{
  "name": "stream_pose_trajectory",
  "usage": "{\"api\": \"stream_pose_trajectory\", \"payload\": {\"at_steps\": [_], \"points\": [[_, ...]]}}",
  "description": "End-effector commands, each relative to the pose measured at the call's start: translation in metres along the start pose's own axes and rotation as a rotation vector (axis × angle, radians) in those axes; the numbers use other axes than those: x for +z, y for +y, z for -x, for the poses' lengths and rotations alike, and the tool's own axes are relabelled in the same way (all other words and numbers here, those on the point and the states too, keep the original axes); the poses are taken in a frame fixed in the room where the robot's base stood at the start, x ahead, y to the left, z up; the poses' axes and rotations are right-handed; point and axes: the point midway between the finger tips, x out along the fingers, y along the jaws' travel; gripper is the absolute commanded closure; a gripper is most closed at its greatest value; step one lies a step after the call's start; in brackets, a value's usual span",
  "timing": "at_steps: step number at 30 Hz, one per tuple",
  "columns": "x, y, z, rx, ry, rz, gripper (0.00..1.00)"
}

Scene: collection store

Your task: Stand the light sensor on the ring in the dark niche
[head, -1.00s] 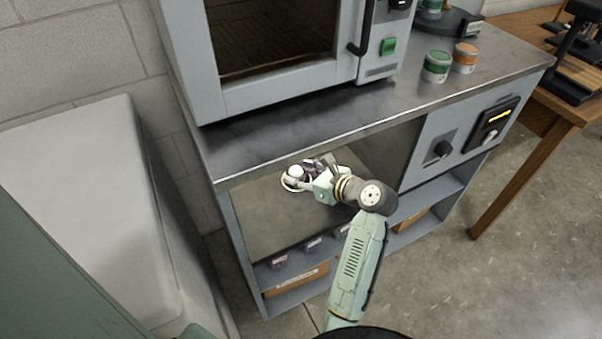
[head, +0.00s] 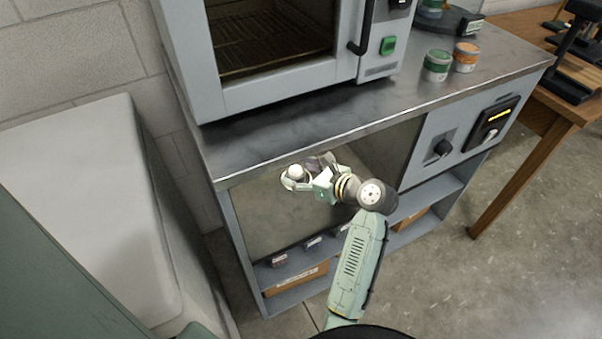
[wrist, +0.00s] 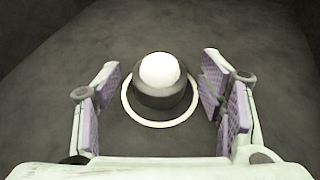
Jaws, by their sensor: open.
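The light sensor (wrist: 160,82), a dark round base with a white dome, stands upright on the niche floor inside the white ring (wrist: 127,101). In the head view the sensor's white dome (head: 296,172) shows near the niche's front left, under the worktop edge. My gripper (wrist: 162,95) is open, with its purple-padded fingers to the left and right of the sensor and a gap on both sides. In the head view my gripper (head: 307,178) reaches into the dark niche (head: 265,215). The ring's far part is hidden behind the sensor.
The metal worktop (head: 300,120) overhangs the niche and carries an oven (head: 280,50) and several tins (head: 437,66). A shelf below the niche holds a cardboard box (head: 297,278). The niche floor around the sensor is clear.

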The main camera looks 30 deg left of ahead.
Motion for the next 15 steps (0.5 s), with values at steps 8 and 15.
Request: {"api": "stream_pose_trajectory", "payload": {"at_steps": [8,15], "points": [[0.0,-0.002,0.047,-0.005,0.0,0.0,0.36],[0.0,-0.001,0.096,-0.004,0.0,0.002,0.36]]}}
